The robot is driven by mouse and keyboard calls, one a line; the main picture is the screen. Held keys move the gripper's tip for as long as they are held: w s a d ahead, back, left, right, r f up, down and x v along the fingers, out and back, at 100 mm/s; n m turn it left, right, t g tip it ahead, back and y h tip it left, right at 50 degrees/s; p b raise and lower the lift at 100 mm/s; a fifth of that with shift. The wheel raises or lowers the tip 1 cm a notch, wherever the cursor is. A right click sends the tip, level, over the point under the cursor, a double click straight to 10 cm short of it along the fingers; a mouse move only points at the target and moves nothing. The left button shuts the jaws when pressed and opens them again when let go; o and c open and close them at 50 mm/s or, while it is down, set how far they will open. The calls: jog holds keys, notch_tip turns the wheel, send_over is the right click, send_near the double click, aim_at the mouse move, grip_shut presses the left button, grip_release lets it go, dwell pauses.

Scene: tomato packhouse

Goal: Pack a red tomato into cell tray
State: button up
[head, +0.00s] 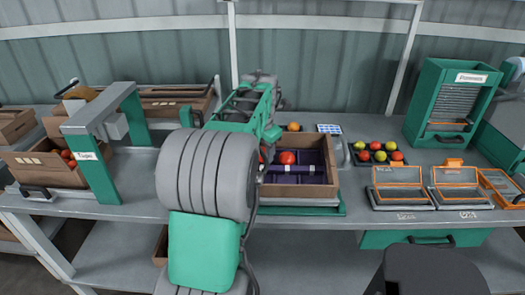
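A wooden crate (290,190) stands on the bench in the middle of the head view, with a dark purple cell tray (318,158) inside. One red tomato (287,158) sits in a cell at the back. A second bit of red (262,157) shows at the crate's left side, partly hidden by my arm. My gripper (268,138) is over the left side of the crate. Its fingers are hidden behind my arm, so I cannot see whether they hold anything.
An orange fruit (293,127) and a blue-and-white card (329,129) lie behind the crate. A green arch (106,180) and a crate with red tomatoes (30,172) are at left.

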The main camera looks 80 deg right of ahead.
jog(key=o, duration=0.4)
jog(key=shift+a+f, duration=0.15)
jog(key=shift+f, duration=0.3)
jog(key=shift+o, duration=0.3)
jog(key=shift+f, duration=0.1)
jog(key=shift+s, duration=0.1)
jog(key=p+v, duration=0.1)
jog(key=v, duration=0.1)
jog(key=p+v, duration=0.1)
jog(key=v, duration=0.1)
jog(key=p+v, duration=0.1)
jog(key=v, duration=0.1)
jog(key=shift+d+r, duration=0.25)
jog(key=p+v, duration=0.3)
jog(key=v, duration=0.2)
jog(key=shift+r, duration=0.15)
